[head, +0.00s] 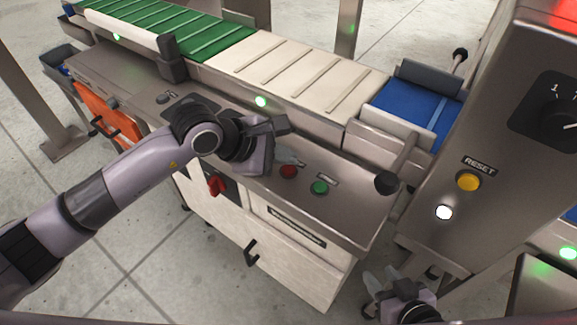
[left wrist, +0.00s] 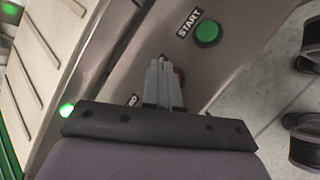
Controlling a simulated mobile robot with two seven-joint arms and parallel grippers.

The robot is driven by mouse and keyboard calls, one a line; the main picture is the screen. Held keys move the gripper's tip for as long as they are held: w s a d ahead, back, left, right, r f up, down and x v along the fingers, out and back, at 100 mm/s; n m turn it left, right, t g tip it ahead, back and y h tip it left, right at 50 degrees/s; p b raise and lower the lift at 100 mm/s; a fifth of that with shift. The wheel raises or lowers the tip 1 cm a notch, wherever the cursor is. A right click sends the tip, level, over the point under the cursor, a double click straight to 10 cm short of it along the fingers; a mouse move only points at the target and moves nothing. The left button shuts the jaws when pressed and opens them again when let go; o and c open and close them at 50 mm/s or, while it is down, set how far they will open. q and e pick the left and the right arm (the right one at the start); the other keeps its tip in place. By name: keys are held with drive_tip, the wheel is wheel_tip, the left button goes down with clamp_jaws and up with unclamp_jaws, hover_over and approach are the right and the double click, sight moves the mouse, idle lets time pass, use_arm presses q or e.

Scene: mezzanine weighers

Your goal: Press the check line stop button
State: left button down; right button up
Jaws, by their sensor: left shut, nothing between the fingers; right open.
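A red button (head: 288,171), the likely stop button, sits on the sloped steel panel of the conveyor. Its label cannot be read. A green button (head: 320,187) is to its right; the left wrist view shows it (left wrist: 207,33) labelled START. My left gripper (head: 300,163) is shut and empty, its fingertips just above and behind the red button in the head view. In the left wrist view the fingers (left wrist: 162,68) cover most of the red button (left wrist: 180,76); whether they touch it cannot be told. My right gripper (head: 383,284) is open and empty at the bottom.
The conveyor has green, white and blue belt sections (head: 300,68). A steel cabinet (head: 450,130) at the right carries a yellow RESET button (head: 468,182), a lit white button (head: 444,212) and a dial. A red rotary switch (head: 217,186) is on the front. A dark knob (head: 387,182) stands right of the green button.

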sight(284, 171)
idle(0.8)
use_arm(q)
drive_tip(key=shift+f+b, duration=0.4)
drive_tip(key=shift+b, duration=0.1)
drive_tip(key=shift+f+b, duration=0.5)
drive_tip(key=shift+b, duration=0.05)
idle(0.5)
idle(0.3)
drive_tip(key=shift+r+p, duration=0.45)
drive_tip(key=shift+r, duration=0.4)
drive_tip(key=shift+r, duration=0.1)
drive_tip(key=shift+r+p, duration=1.35)
drive_tip(key=shift+r, duration=1.05)
